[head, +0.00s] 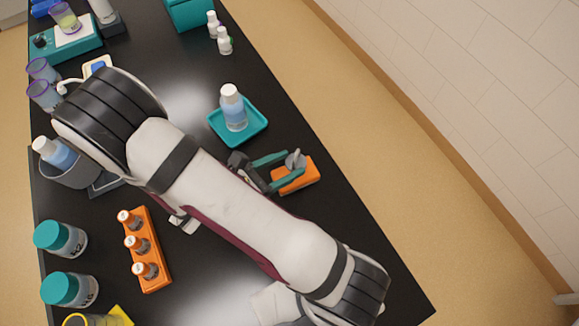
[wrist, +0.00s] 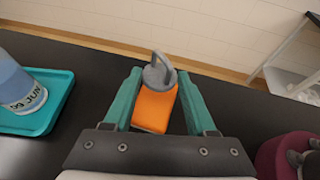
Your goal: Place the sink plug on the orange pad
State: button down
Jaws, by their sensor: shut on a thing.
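The sink plug (head: 296,158) is a grey disc with a ring handle, and it also shows in the wrist view (wrist: 159,72). The orange pad (head: 305,177) lies near the right edge of the black bench, and shows below the plug in the wrist view (wrist: 154,110). My gripper (head: 292,164) has its two teal fingers on either side of the plug, shut on it, over the pad. The plug overlaps the pad's far end in the wrist view; whether it touches the pad I cannot tell.
A teal tray (head: 257,137) with a blue-liquid bottle (head: 233,108) stands close to my gripper. An orange rack (head: 157,272) of small bottles and teal-lidded jars (head: 62,238) stand at the left. The bench's right edge is close beyond the pad.

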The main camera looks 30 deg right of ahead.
notch_tip(320, 180, down, 4)
jog(key=shift+f, duration=0.25)
jog(key=shift+c, duration=1)
grip_release()
